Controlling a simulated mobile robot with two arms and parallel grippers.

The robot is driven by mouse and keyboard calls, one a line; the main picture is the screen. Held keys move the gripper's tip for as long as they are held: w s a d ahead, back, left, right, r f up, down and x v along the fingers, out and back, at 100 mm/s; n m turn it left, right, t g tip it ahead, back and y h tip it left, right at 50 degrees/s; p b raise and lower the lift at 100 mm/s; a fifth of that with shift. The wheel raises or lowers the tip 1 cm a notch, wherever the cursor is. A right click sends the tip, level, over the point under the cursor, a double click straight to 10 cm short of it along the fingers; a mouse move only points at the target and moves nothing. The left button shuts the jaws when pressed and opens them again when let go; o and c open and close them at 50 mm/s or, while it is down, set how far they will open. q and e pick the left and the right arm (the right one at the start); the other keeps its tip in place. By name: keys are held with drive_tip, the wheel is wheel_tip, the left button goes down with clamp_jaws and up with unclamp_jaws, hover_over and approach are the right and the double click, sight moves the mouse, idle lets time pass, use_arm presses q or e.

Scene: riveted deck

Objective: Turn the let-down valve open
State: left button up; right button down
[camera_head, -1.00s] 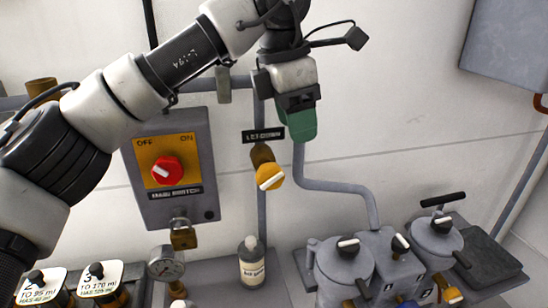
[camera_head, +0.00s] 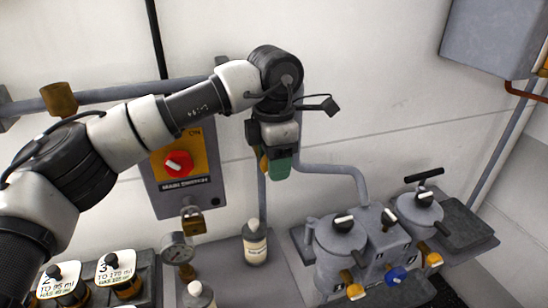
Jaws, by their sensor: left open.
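The let-down valve (camera_head: 264,164) is on the wall pipe. Only a sliver of its orange knob shows at the left edge of my left gripper; its white pointer and its label are hidden. My left gripper (camera_head: 278,170), with green fingers, points down and is open in front of the valve. I cannot tell whether its fingers are around the knob or touching it. My right gripper is not in view.
The main switch box (camera_head: 164,200) with a red knob (camera_head: 179,164) and a padlock (camera_head: 193,219) is left of the valve. Below stand a bottle (camera_head: 255,245), a gauge (camera_head: 178,248) and grey pots (camera_head: 342,250).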

use_arm(q)
drive_tip(key=shift+d+f, duration=0.1)
drive_tip(key=shift+f, duration=0.25)
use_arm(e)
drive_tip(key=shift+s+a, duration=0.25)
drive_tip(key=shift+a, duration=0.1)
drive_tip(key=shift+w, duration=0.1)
use_arm(q)
drive_tip(key=shift+c, duration=0.7)
drive_tip(key=c, duration=0.8)
drive_tip(key=t+h+b, duration=0.1)
drive_tip(key=h+b, duration=0.1)
drive_tip(key=b, duration=0.3)
drive_tip(key=h+b, duration=0.3)
drive_tip(key=b, duration=0.2)
drive_tip(key=shift+a+f+t+h+b, duration=0.2)
drive_tip(key=shift+t+h+b, duration=0.1)
drive_tip(key=shift+t+b, duration=0.1)
drive_tip(key=shift+r+h+b, duration=0.3)
drive_tip(key=shift+h+b, duration=0.3)
drive_tip(key=shift+b, duration=0.3)
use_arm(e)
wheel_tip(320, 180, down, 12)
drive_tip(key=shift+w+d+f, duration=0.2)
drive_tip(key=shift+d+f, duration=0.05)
use_arm(q)
drive_tip(key=o, duration=0.9)
